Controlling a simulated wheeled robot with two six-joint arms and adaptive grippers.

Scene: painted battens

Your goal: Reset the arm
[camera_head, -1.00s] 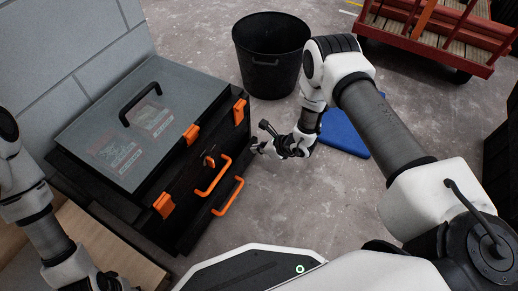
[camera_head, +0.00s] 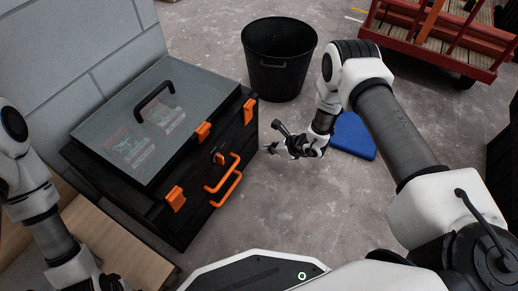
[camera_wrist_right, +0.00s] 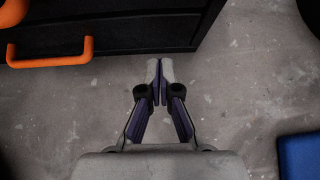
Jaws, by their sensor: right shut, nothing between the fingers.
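My right gripper (camera_head: 270,150) is over the floor, just right of a black tool box (camera_head: 185,215) with orange latches and handles. Its fingers are shut together and empty, as the right wrist view (camera_wrist_right: 160,72) shows. There the fingertips point at the dark box front and appear apart from it. An orange handle (camera_wrist_right: 50,50) lies to their left. My right arm (camera_head: 395,125) reaches in from the right, bent at the elbow. My left arm (camera_head: 48,225) stands at the left edge; its fingers are not visible.
A black bin (camera_head: 279,78) stands behind my right gripper. A blue flat object (camera_head: 355,138) lies on the floor to its right. A red cart (camera_head: 430,45) is at the back right. A wooden board (camera_head: 120,245) lies at lower left.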

